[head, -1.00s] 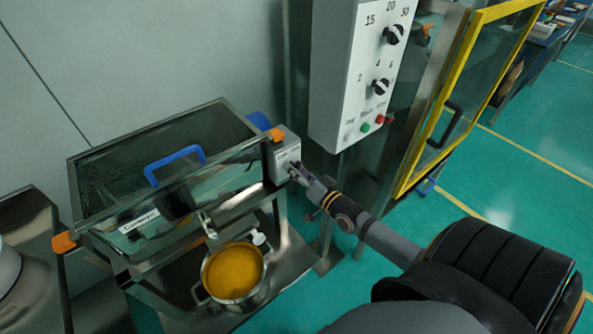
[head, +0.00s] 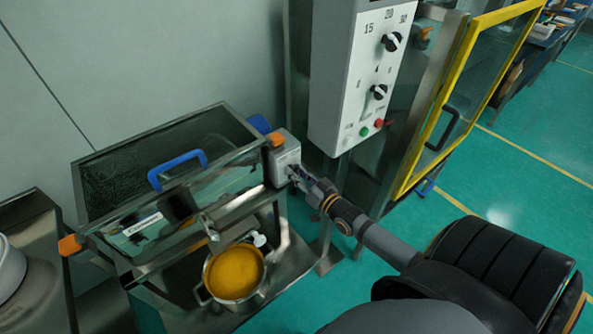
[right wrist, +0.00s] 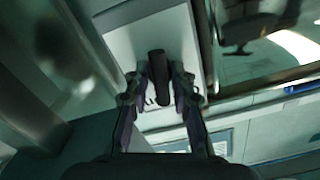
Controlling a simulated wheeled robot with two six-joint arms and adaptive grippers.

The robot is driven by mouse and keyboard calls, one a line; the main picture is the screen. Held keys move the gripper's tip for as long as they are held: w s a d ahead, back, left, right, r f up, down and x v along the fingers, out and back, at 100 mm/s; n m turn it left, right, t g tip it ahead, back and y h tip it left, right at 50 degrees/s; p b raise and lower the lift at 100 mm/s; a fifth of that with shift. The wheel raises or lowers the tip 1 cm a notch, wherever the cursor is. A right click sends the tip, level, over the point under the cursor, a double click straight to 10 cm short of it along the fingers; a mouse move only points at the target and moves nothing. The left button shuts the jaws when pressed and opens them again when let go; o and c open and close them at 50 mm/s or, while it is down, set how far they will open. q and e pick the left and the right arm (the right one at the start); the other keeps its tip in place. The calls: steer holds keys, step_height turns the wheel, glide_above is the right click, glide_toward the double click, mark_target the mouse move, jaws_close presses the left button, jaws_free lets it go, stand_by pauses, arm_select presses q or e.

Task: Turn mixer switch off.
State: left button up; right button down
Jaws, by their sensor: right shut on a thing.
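The mixer's switch box (head: 285,158) is a small grey box on the right end of the glass-sided machine in the head view. In the right wrist view the box's pale face (right wrist: 130,35) carries a dark switch knob (right wrist: 158,75). My right gripper (head: 296,172) is at the box's front face. In the right wrist view its two fingers (right wrist: 160,88) stand on either side of the knob and are shut on it. The knob's own marks are too small to read. My left gripper is not in view.
A control panel (head: 350,90) with two black knobs and green and red buttons stands just right of the box. A yellow-framed door (head: 440,110) is further right. A pot of orange material (head: 234,272) sits below the machine.

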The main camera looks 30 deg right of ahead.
steer(key=n+p, duration=0.2)
steer(key=n, duration=0.2)
steer(key=shift+r+p, duration=0.15)
steer(key=shift+p, duration=0.15)
steer(key=shift+n+p, duration=1.15)
steer(key=shift+n, duration=0.85)
steer(key=c, duration=1.1)
jaws_free()
steer(key=s, duration=0.8)
steer(key=s+d, duration=0.1)
steer(key=s, duration=0.3)
